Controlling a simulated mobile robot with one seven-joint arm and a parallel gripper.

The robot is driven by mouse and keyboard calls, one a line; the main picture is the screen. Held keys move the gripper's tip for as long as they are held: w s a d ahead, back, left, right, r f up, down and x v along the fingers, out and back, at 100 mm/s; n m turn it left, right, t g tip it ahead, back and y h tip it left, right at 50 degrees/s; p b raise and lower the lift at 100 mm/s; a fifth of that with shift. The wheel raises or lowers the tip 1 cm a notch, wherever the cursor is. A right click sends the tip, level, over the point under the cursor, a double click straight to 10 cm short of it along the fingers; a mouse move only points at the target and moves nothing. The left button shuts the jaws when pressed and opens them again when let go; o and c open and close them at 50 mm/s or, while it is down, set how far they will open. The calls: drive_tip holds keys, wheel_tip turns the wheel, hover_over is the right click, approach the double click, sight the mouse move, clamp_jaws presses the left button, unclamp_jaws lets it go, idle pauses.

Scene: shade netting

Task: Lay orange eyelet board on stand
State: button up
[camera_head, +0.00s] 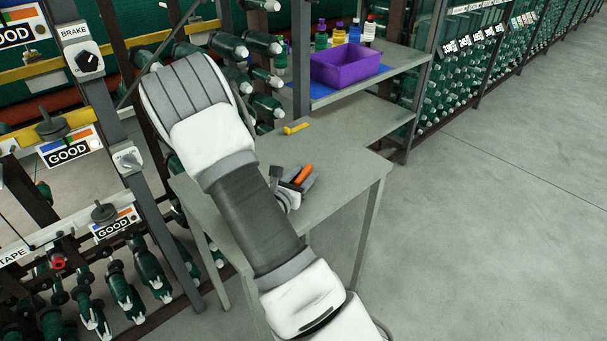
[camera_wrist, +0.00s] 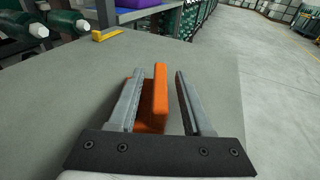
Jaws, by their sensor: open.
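An orange piece (camera_wrist: 160,95), which I take to be the orange eyelet board, is on the grey table. It shows an upright part and a lower, wider part; no eyelets can be made out. It also shows in the head view (camera_head: 304,174), partly hidden by my gripper. My gripper (camera_wrist: 159,72) is open, low at the table, with one finger on each side of the upright part. The left finger looks nearer to it than the right; I cannot tell whether they touch. In the head view my gripper (camera_head: 293,179) is partly hidden by my arm. I cannot identify a stand.
A yellow angled piece (camera_head: 297,128) lies farther back on the table (camera_head: 345,165). A purple bin (camera_head: 345,66) sits on a blue mat on the shelf behind, with several bottles beyond. Racks of green spools stand left and behind. Open floor (camera_head: 490,220) lies to the right.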

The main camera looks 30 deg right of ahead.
drive_tip(key=shift+r, duration=0.25)
drive_tip(key=p+v, duration=0.2)
drive_tip(key=v, duration=0.9)
drive_tip(key=shift+f, duration=0.1)
drive_tip(key=shift+s+a+r, duration=0.2)
drive_tip(key=shift+s+a, duration=0.05)
drive_tip(key=shift+a, duration=0.1)
drive_tip(key=s+d+r+m+g+y, duration=0.1)
drive_tip(key=s+r+m+g+y, duration=0.2)
drive_tip(key=s+r+m+g, duration=0.85)
drive_tip(key=s+a+r+m+t+y, duration=0.3)
drive_tip(key=a+r+m+t+y, duration=0.1)
drive_tip(key=a+m+y, duration=0.1)
drive_tip(key=s+a+r+m+t+y, duration=0.3)
drive_tip(key=a+r+m+t+y, duration=0.1)
drive_tip(key=a, duration=0.5)
drive_tip(key=m+t+y, duration=0.1)
drive_tip(key=m+y, duration=0.1)
drive_tip(key=m, duration=0.1)
drive_tip(key=shift+a+m, duration=0.35)
drive_tip(key=shift+a, duration=0.05)
